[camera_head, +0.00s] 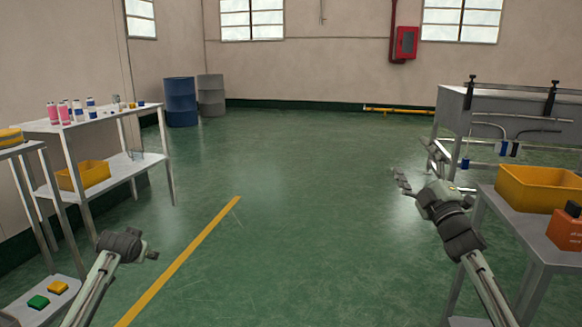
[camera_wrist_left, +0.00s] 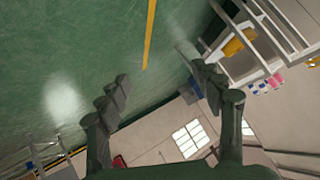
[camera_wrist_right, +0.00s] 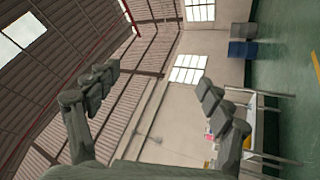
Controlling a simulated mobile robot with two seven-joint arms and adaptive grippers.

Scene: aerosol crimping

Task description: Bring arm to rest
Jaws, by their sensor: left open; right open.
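My right arm reaches in from the lower right of the head view, and its gripper (camera_head: 418,170) is open and empty above the floor, left of the grey bench. In the right wrist view the fingers (camera_wrist_right: 157,85) stand wide apart with nothing between them. My left arm shows at the lower left of the head view; its gripper fingers are not clear there. In the left wrist view the left gripper (camera_wrist_left: 158,88) is open and empty, with floor and wall behind it.
A shelf table (camera_head: 105,122) with bottles stands at left, with a yellow bin (camera_head: 84,175) on its lower shelf. At right are a grey bench (camera_head: 512,107), a yellow bin (camera_head: 540,188) and an orange container (camera_head: 565,230). A blue drum (camera_head: 181,101) stands behind. The middle floor is clear.

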